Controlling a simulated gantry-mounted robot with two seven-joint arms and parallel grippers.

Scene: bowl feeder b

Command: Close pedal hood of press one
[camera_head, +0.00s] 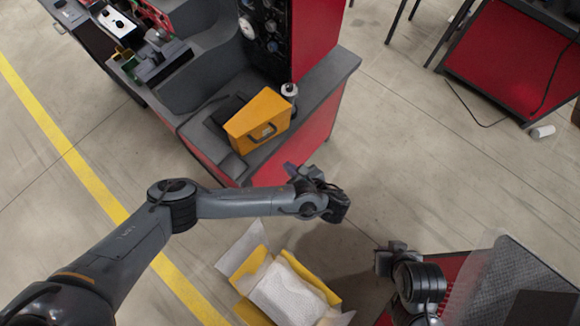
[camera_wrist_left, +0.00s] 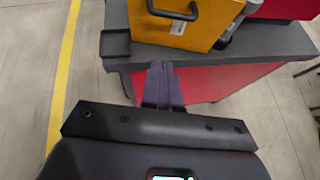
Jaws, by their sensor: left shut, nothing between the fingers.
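An orange-yellow hood (camera_head: 257,117) with a black handle sits on the dark grey ledge of the red and grey press. I take it to be the pedal hood; the pedal does not show, and I cannot tell whether the hood is open or shut. It also shows at the top of the left wrist view (camera_wrist_left: 185,28), handle facing me. My left gripper (camera_head: 298,171) is just in front of the ledge, apart from the hood. Its fingers (camera_wrist_left: 162,68) are together and empty, pointing at the ledge edge below the handle. My right gripper (camera_head: 384,261) is low at the right, its fingers unclear.
The press ledge (camera_head: 335,72) runs beside the hood, with a small bottle-like item (camera_head: 289,91) near it. A yellow box (camera_head: 250,265) with white wrapping is below my left arm. A red cart (camera_head: 510,55) stands at upper right. Floor between is clear.

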